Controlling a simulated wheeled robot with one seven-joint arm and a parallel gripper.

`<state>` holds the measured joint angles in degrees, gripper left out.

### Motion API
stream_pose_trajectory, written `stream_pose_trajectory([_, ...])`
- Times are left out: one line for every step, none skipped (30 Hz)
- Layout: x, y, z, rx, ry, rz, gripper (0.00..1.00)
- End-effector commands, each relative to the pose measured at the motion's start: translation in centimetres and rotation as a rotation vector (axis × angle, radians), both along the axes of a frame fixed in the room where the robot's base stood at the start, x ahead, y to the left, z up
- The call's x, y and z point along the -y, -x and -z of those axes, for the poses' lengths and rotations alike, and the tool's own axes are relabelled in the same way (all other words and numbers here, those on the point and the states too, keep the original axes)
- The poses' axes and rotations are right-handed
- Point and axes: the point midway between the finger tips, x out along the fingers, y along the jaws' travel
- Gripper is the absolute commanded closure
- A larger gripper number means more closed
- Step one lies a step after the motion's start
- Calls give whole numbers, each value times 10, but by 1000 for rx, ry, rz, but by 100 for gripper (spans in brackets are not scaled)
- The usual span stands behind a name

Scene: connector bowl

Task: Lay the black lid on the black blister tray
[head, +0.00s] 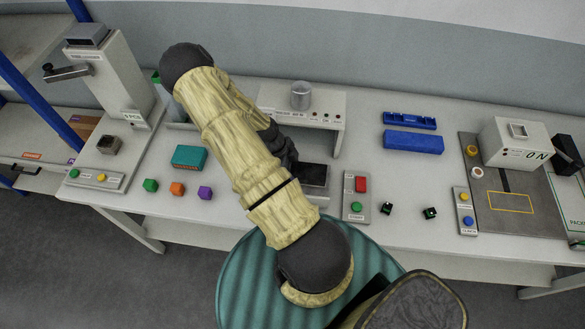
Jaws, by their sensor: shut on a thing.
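My gripper (288,158) is a dark shape at the middle of the bench, mostly hidden behind my own arm. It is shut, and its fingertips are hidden. A flat black rectangular piece (314,175) shows just right of the gripper, above a grey block. It looks like the black lid at the gripper, with the black blister tray hidden under it or behind my arm. I cannot tell whether lid and tray touch.
A grey housing (335,110) with a metal cup (300,95) stands just behind. A button panel (357,197) is close on the right. A blue compartment tray (409,120) and blue block (413,142) lie farther right. A teal box (189,157) and small cubes lie left.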

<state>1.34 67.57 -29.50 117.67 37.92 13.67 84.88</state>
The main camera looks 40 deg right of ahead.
Motion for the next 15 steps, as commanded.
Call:
stream_pose_trajectory([0, 0, 0, 0, 0, 0, 66])
stream_pose_trajectory([0, 0, 0, 0, 0, 0, 66])
stream_pose_trajectory([0, 0, 0, 0, 0, 0, 41])
stream_pose_trajectory([0, 0, 0, 0, 0, 0, 35])
stream_pose_trajectory([0, 0, 0, 0, 0, 0, 29])
stream_pose_trajectory([0, 0, 0, 0, 0, 0, 21])
stream_pose_trajectory([0, 0, 0, 0, 0, 0, 18])
stream_pose_trajectory([0, 0, 0, 0, 0, 0, 18])
stream_pose_trajectory([0, 0, 0, 0, 0, 0, 18])
stream_pose_trajectory([0, 0, 0, 0, 0, 0, 18])
stream_pose_trajectory([0, 0, 0, 0, 0, 0, 18])
stream_pose_trajectory([0, 0, 0, 0, 0, 0, 18])
stream_pose_trajectory([0, 0, 0, 0, 0, 0, 18])
stream_pose_trajectory([0, 0, 0, 0, 0, 0, 18])
stream_pose_trajectory([0, 0, 0, 0, 0, 0, 18])
